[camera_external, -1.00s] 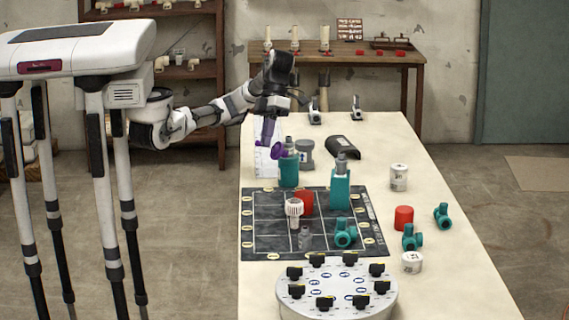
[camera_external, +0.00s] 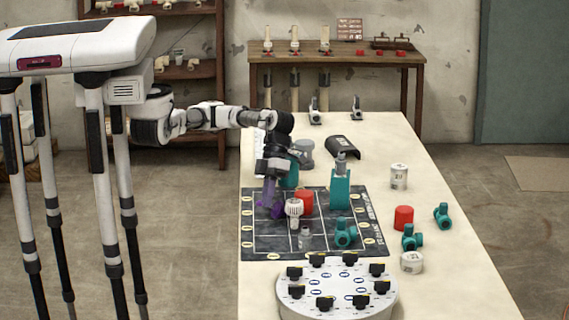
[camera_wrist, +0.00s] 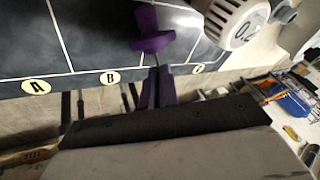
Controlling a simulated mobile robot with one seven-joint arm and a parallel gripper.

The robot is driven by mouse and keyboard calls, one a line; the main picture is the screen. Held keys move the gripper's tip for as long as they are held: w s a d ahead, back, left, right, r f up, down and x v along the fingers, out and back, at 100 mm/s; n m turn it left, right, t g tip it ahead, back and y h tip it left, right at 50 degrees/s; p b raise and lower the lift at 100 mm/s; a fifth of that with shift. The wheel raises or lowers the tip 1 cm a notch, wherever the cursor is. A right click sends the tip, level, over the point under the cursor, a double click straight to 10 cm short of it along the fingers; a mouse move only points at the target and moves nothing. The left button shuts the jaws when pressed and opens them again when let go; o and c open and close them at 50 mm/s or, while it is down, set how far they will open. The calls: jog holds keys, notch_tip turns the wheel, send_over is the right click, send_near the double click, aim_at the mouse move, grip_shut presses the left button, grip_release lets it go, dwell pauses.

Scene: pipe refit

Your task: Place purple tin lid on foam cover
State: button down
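My gripper (camera_external: 270,208), with purple fingers, is low over the left part of the dark gridded mat (camera_external: 275,247). The lid seems held at the fingertips; the exact contact is unclear. A black curved shell (camera_external: 343,148), possibly the foam cover, lies on the table behind the mat, to the right of my gripper.
A white ribbed cap (camera_external: 294,208) stands just right of my gripper and also shows in the wrist view (camera_wrist: 235,22). A red cylinder (camera_external: 305,202) and a teal bottle (camera_external: 340,190) stand nearby. A round white dial plate (camera_external: 337,287) is at the front.

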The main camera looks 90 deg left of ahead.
jog(key=shift+f, duration=0.1)
jog(key=shift+f, duration=0.15)
jog(key=c, duration=1.7)
grip_release()
jog(key=shift+r, duration=0.2)
jog(key=b+v, duration=0.1)
jog(key=v, duration=1)
jog(key=shift+o, duration=0.8)
jog(key=shift+a+r, duration=0.1)
jog(key=shift+r, duration=0.2)
jog(key=o, duration=0.5)
jog(key=shift+a+r, duration=0.1)
jog(key=shift+r, duration=0.05)
